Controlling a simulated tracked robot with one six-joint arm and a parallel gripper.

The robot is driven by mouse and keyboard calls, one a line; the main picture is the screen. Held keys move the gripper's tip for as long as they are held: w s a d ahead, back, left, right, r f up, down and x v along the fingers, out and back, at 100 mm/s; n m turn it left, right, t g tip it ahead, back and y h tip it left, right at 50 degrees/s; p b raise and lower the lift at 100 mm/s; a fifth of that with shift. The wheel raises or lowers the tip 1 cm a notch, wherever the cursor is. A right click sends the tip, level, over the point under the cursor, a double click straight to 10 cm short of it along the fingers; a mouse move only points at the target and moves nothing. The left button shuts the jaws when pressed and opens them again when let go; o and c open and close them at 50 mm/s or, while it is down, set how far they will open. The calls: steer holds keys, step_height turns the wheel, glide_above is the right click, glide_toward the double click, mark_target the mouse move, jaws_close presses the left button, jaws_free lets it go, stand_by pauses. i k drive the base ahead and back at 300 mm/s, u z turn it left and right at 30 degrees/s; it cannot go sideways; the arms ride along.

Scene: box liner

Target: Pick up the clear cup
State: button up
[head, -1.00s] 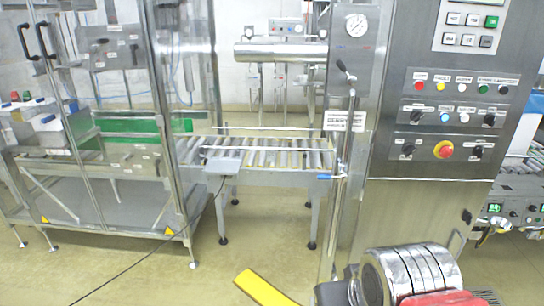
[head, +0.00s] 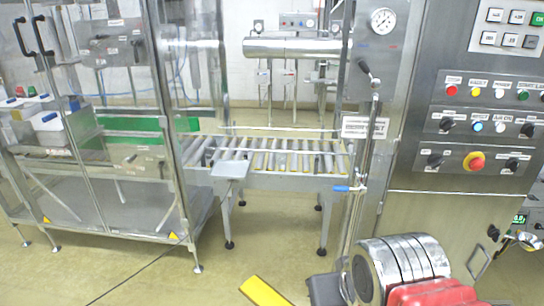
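I see no clear cup in the head view. My gripper is not in view either, so its opening and contents do not show. The metal parts at the bottom right edge hold almost the same place in the picture and look like part of my own body, but I cannot tell for certain.
A glass-walled machine (head: 110,135) stands at left. A roller conveyor (head: 265,158) on legs joins it at the centre. A steel control cabinet (head: 450,215) with buttons and a gauge (head: 383,20) blocks the right. Yellowish floor (head: 270,232) is open in front of the conveyor.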

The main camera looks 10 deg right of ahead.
mark_target(280, 158)
steer(key=u, duration=0.15)
steer(key=i, duration=0.75)
steer(key=u, duration=0.5)
steer(key=i, duration=2.35)
steer(key=z, duration=0.1)
